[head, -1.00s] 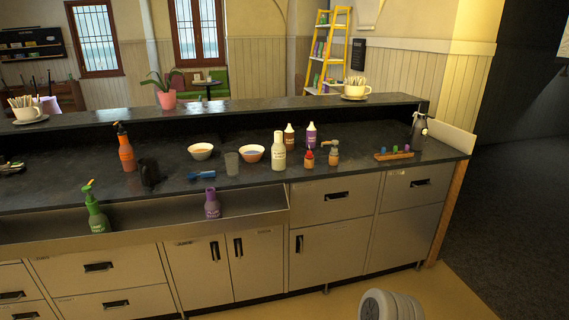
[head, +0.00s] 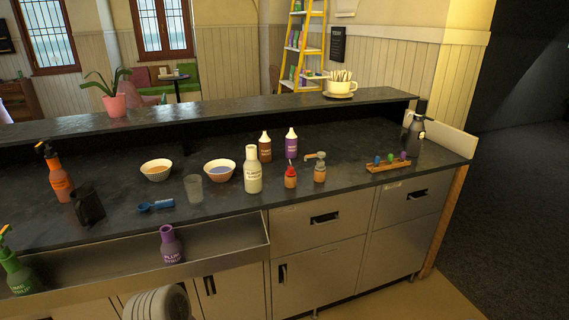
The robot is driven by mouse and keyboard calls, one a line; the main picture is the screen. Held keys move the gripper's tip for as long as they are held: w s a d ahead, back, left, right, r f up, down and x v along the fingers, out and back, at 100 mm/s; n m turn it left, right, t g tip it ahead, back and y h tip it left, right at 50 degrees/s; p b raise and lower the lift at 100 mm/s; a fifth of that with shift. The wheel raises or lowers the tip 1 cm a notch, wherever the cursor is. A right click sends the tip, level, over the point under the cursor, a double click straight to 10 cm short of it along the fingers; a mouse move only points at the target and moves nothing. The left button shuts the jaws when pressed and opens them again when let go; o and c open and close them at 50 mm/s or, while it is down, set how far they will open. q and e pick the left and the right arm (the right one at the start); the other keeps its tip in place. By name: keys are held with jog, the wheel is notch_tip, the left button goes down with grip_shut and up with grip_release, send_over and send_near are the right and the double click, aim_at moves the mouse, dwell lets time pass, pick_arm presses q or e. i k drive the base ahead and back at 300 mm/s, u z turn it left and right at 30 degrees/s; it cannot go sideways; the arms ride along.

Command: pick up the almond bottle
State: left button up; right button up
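A cream bottle (head: 252,172) stands upright on the dark counter in the head view, right of the middle bowl. Its label is small but seems to read almond, so I take it as the almond bottle. Nothing holds it, and its front is unobstructed. A brown bottle (head: 265,148) and a purple-and-white bottle (head: 291,145) stand behind it to the right. Neither of my grippers is in view. A pale rounded part, probably of my own arm, shows at the bottom edge.
A red-topped jar (head: 291,176) and a pump jar (head: 320,168) stand right of the cream bottle. A bowl (head: 220,171) and clear cup (head: 194,188) stand left. A front trough (head: 215,247) holds a plum bottle (head: 171,246) and a green bottle (head: 15,265). A raised ledge (head: 200,109) runs behind.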

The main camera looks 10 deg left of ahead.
aim_at(251, 166)
jog(key=u, duration=0.45)
jog(key=i, duration=1.05)
jog(key=u, duration=0.8)
